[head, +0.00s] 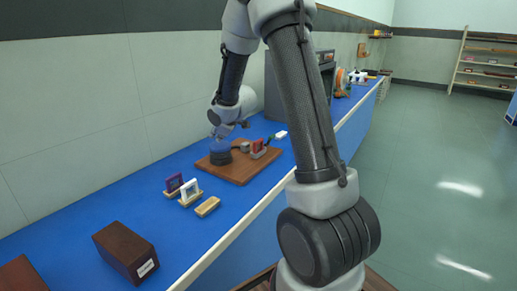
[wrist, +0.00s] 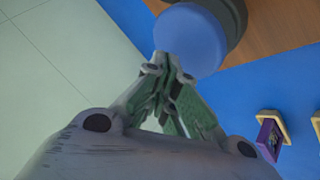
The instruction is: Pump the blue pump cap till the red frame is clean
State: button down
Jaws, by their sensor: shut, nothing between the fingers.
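The blue pump cap (head: 220,146) sits on a dark round base at the left of a brown wooden board, and it shows large in the wrist view (wrist: 190,42). My gripper (head: 216,133) is shut and empty, right at the cap; its fingertips (wrist: 168,62) overlap the cap's edge in the wrist view. I cannot tell whether they touch it. The red frame (head: 258,146) stands upright in a grey holder on the board, right of the cap. Whether its face is clean is too small to tell.
The wooden board (head: 238,171) lies on the blue bench. Nearer stand a purple frame (head: 174,183), a white frame (head: 190,190) and an empty light wooden stand (head: 208,207). A dark brown box (head: 125,250) is at front left. A wall runs behind the bench.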

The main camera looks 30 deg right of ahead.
aim_at(217, 145)
jog(key=shift+f, duration=0.25)
jog(key=shift+f, duration=0.65)
dwell(0.7)
jog(key=shift+r, duration=1.1)
jog(key=shift+r, duration=0.1)
jog(key=shift+r, duration=2.9)
